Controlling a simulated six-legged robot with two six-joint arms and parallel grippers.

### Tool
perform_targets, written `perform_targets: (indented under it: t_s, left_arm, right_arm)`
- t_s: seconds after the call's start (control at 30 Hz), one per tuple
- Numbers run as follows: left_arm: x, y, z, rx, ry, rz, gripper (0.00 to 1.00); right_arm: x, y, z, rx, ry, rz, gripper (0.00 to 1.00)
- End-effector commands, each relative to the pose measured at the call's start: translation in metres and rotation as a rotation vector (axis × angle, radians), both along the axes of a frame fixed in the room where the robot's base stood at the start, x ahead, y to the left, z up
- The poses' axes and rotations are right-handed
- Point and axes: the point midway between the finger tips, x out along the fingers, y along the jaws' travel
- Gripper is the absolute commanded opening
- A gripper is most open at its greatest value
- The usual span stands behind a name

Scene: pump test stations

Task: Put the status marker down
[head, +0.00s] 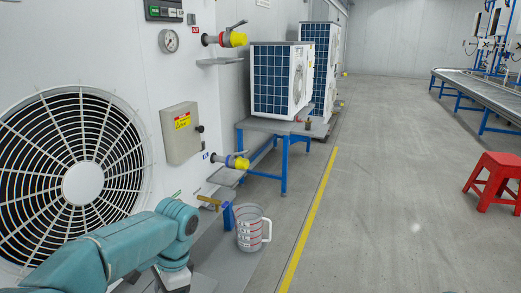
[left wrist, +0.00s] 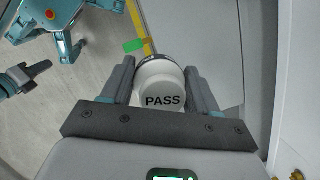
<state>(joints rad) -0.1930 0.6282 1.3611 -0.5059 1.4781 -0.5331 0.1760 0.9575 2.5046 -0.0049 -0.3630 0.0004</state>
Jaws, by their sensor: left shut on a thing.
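The status marker (left wrist: 163,91) is a white rounded piece with black "PASS" lettering, seen in the left wrist view. My left gripper (left wrist: 160,72) is shut on it, with one dark finger on each side. A dark band shows at the marker's far end. In the head view my left arm reaches in from the lower left, but its fingers and the marker are out of sight. In the left wrist view, a dark gripper-like part of mine, likely my right gripper (left wrist: 27,78), shows at the left edge; its jaw opening is unclear.
A clear measuring jug (head: 249,233) stands on the floor beside the large wall fan (head: 83,184). Yellow-capped valves (head: 236,40) stick out from the wall panel. A red stool (head: 493,182) stands right; the middle floor is clear.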

Motion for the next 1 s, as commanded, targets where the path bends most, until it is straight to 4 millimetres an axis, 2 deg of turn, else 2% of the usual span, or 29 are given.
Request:
perform_targets:
  t_s: [0.1,0.4,0.43,0.67,0.8,0.9,1.0]
  left_arm:
    - [-0.005,-0.004,0.003,-0.001,-0.001,0.313,0.23]
    - [-0.015,-0.008,0.009,-0.001,-0.001,0.906,0.23]
    - [-0.016,-0.008,0.021,0.001,-0.001,0.901,0.23]
    - [-0.02,-0.007,0.051,0.006,-0.002,0.894,0.23]
    - [-0.024,-0.008,0.072,0.007,-0.002,0.892,0.23]
    - [-0.028,-0.007,0.083,0.007,-0.001,0.891,0.23]
    - [-0.031,-0.008,0.089,0.004,-0.001,0.89,0.23]
  right_arm:
    - [0.0,0.0,0.0,0.0,0.0,0.0,0.0]
    - [0.0,0.0,0.0,0.0,0.0,0.0,0.0]
    - [0.0,0.0,0.016,0.0,0.001,0.0,0.0]
    - [0.0,0.0,0.074,0.0,0.0,0.0,0.0]
    - [0.0,0.0,0.116,0.0,0.0,0.0,0.0]
    - [0.0,0.0,0.141,0.0,0.0,0.0,0.0]
    - [0.0,0.0,0.157,0.0,0.0,0.0,0.0]
